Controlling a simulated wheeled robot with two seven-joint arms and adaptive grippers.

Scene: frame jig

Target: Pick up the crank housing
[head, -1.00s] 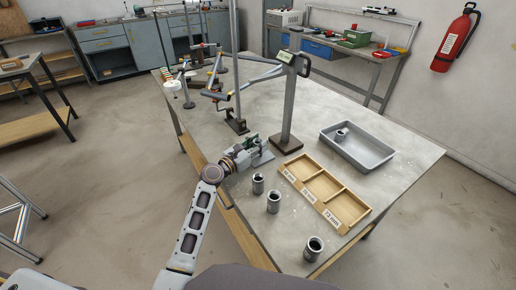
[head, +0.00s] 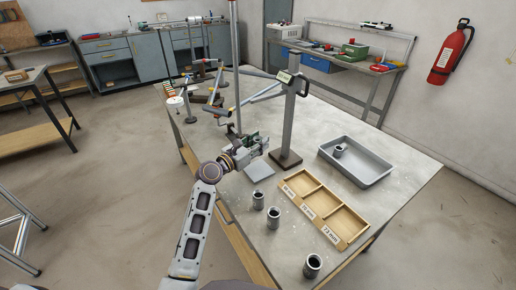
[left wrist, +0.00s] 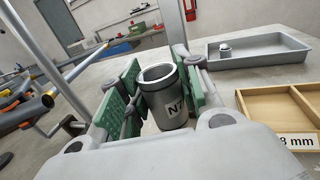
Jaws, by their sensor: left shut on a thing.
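The crank housing (left wrist: 162,108), a short hollow grey metal cylinder marked "N7", shows upright in the left wrist view between green finger pads. My left gripper (head: 257,146) is shut on it and holds it above a small grey plate (head: 259,171) on the table. In the head view the gripper mostly hides the housing. My right gripper is not in view.
Three similar cylinders stand on the table (head: 225,190) near its front edge, one here (head: 273,217). A divided wooden tray (head: 343,243) is to their right. A grey tray (head: 372,178) holds another cylinder. A scale-like post (head: 288,130) and frame jig (head: 238,80) stand behind the gripper.

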